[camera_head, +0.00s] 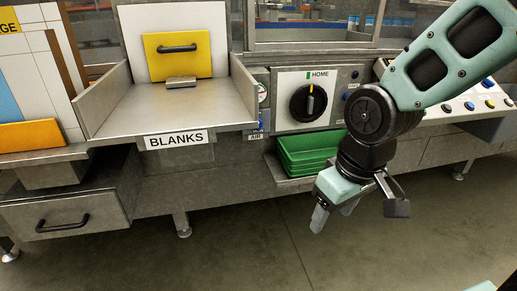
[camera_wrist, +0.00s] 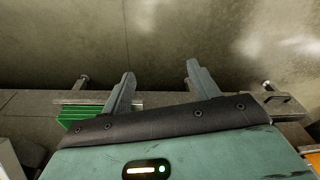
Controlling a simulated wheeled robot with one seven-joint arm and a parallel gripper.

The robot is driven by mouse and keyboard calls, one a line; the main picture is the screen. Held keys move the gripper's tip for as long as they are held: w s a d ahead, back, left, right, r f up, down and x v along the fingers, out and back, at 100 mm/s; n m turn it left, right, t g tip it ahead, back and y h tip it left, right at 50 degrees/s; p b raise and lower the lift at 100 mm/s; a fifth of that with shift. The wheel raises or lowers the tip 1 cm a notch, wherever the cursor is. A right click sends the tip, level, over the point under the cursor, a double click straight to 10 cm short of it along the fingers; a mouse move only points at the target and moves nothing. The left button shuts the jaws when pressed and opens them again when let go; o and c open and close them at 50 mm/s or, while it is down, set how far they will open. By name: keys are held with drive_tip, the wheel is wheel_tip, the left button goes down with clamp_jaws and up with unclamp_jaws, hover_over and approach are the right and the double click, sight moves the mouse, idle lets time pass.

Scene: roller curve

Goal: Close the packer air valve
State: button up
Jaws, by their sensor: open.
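The AIR label (camera_head: 256,137) is on the machine front, just right of the BLANKS tray. Above it are a small round gauge (camera_head: 262,92) and a small blue part (camera_head: 261,116), which may be the air valve handle. It is too small to tell its setting. My gripper (camera_head: 333,211) hangs over the floor in front of the machine, right of and below the AIR label, apart from it. In the wrist view its two fingers (camera_wrist: 160,76) are spread with nothing between them.
A panel marked HOME has a big black knob (camera_head: 310,102). Green trays (camera_head: 305,155) are stacked on a low shelf below it, close behind my gripper. The BLANKS tray (camera_head: 165,118) and a drawer (camera_head: 70,212) jut out at left. The floor in front is clear.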

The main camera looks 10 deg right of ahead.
drive_tip(key=w+d+f+m+t+b, duration=0.2)
drive_tip(key=w+d+f+b, duration=0.1)
drive_tip(key=w+f+b, duration=0.5)
drive_tip(key=w+d+f+m+t+b, duration=0.15)
drive_tip(key=w+d+f+b, duration=0.4)
drive_tip(key=f, duration=0.55)
drive_tip(key=w+a+r+t+b, duration=0.15)
drive_tip(key=w+a+t, duration=0.35)
drive_tip(key=w+t, duration=0.5)
drive_tip(key=w+a+r+t+b, duration=0.15)
drive_tip(key=w+a+t, duration=0.35)
drive_tip(key=w+t, duration=0.5)
drive_tip(key=w+r+g+b, duration=0.1)
drive_tip(key=w+r, duration=0.2)
drive_tip(key=w, duration=0.5)
drive_tip(key=w+r+g+b, duration=0.1)
drive_tip(key=w+r, duration=0.3)
drive_tip(key=w, duration=0.5)
drive_tip(key=shift+w+a+r+g+h+b, duration=0.15)
drive_tip(key=shift+w+g+h+b, duration=0.2)
drive_tip(key=shift+b, duration=0.25)
drive_tip(key=c, duration=1)
